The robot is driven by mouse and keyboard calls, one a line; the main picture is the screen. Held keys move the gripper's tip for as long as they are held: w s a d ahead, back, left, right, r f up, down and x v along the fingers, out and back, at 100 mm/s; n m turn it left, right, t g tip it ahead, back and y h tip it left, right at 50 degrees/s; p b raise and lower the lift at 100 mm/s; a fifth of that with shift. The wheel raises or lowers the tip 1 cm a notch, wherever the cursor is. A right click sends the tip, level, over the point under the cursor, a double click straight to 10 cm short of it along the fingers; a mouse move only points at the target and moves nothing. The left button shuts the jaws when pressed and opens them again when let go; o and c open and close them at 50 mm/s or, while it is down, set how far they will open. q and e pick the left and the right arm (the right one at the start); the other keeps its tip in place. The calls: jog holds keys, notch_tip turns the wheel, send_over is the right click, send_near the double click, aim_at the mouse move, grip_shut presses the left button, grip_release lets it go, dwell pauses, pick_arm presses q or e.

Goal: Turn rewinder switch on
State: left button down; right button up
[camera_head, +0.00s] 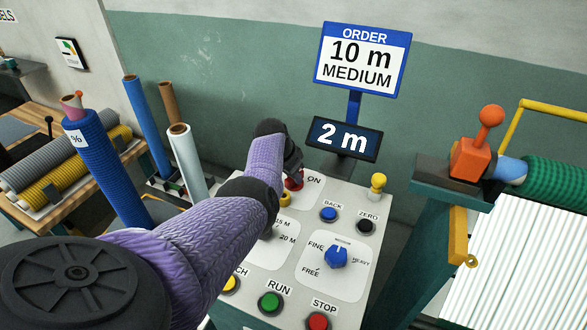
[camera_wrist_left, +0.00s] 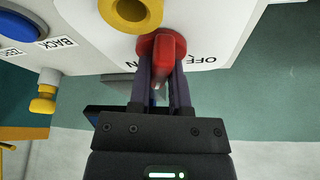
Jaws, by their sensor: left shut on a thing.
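The red rewinder switch (camera_head: 294,183) is at the top of the grey control panel (camera_head: 287,253), beside the ON label in the head view. It also shows in the left wrist view (camera_wrist_left: 162,48), between the OFF label and a partly hidden ON label. My left gripper (camera_head: 292,166) reaches over the panel. In the left wrist view its two fingers (camera_wrist_left: 163,82) are shut on the red switch, one on each side of the knob. My arm hides the OFF side in the head view. My right gripper is not in view.
Near the switch are a yellow ring-shaped part (camera_wrist_left: 131,10), the blue BACK button (camera_head: 329,214) and black ZERO button (camera_head: 367,226). A display (camera_head: 344,139) reads 2 m; the order sign (camera_head: 361,60) reads 10 m MEDIUM. Netting rolls stand left; a green roll (camera_head: 556,190) lies right.

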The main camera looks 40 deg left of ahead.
pick_arm(q)
jog(key=m+h+b, duration=0.1)
jog(key=m+b, duration=0.1)
jog(key=m, duration=0.1)
jog(key=shift+a+f, duration=0.1)
jog(key=shift+f, duration=0.05)
jog(key=shift+m+h+b, duration=0.3)
jog(key=shift+m+b, duration=0.35)
jog(key=shift+m, duration=0.15)
jog(key=shift+r+m, duration=0.2)
jog(key=shift+m, duration=0.1)
jog(key=c, duration=0.6)
grip_release()
jog(key=shift+o, duration=0.2)
jog(key=shift+g, duration=0.3)
